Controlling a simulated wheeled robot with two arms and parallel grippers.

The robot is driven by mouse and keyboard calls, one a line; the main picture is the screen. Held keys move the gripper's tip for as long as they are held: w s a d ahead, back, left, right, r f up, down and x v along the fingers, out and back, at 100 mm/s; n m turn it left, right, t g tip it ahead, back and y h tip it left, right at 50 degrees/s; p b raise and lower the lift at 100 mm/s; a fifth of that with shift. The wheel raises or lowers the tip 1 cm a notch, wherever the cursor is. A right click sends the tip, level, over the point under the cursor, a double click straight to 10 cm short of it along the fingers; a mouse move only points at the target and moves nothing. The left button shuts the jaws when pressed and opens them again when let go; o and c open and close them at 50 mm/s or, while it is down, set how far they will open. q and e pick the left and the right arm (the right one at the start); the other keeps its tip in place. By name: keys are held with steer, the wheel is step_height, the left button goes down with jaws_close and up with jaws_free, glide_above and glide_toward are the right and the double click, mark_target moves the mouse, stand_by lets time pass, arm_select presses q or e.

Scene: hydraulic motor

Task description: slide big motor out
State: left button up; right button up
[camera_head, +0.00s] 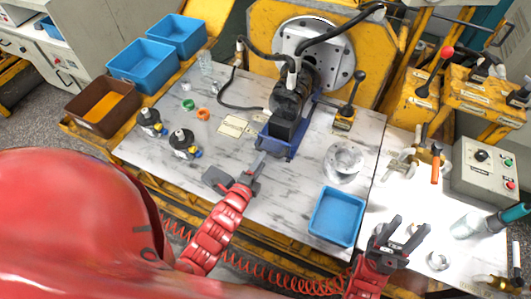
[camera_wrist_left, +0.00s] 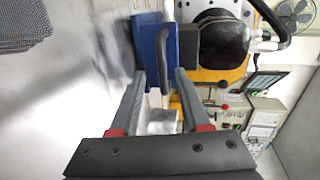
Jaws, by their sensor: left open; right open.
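The big motor (camera_head: 291,96) is a dark cylinder at the back centre of the table, in front of a round grey flange (camera_head: 312,50). It rests on a blue carriage (camera_head: 278,140) whose near end faces me. My left gripper (camera_head: 260,165) is open just in front of that end. In the left wrist view, the open fingers (camera_wrist_left: 160,74) point at the blue carriage (camera_wrist_left: 149,48), with a grey bar-like handle (camera_wrist_left: 165,60) between their tips; I cannot tell whether they touch it.
A blue tray (camera_head: 337,216) stands front right, beside a round metal part (camera_head: 343,160). Blue bins (camera_head: 143,66) and a brown bin (camera_head: 102,104) line the left edge. A lever (camera_head: 350,104) stands right of the carriage. Hoses loop over the motor.

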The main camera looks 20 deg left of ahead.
arm_select(q)
steer(key=p+v, duration=0.5)
steer(key=v, duration=0.7)
steer(key=shift+s, duration=0.2)
steer(key=shift+r, duration=0.1)
